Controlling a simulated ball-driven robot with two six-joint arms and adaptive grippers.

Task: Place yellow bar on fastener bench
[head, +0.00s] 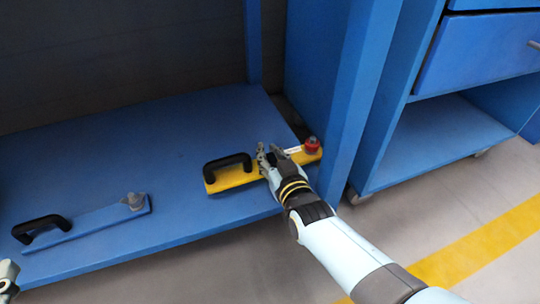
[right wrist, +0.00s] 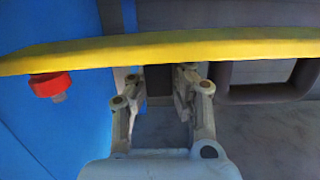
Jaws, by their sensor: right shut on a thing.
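The yellow bar (head: 232,178) has a black handle at its left end and a red knob at its right end. It is at the right part of the low blue shelf of the fastener bench (head: 180,135). My right gripper (head: 268,158) is shut on the bar near its middle. The bar (right wrist: 230,45) also crosses the top of the right wrist view, with the right gripper's fingers (right wrist: 160,85) at it. I cannot tell whether the bar touches the shelf. My left gripper (head: 8,275) shows only partly at the left edge, and its jaws are unclear.
A blue bar (head: 95,222) with a black handle and a grey knob lies on the shelf's left part. A blue post (head: 350,100) stands just right of the yellow bar. A blue drawer cabinet (head: 440,130) stands further right. The shelf between the bars is clear.

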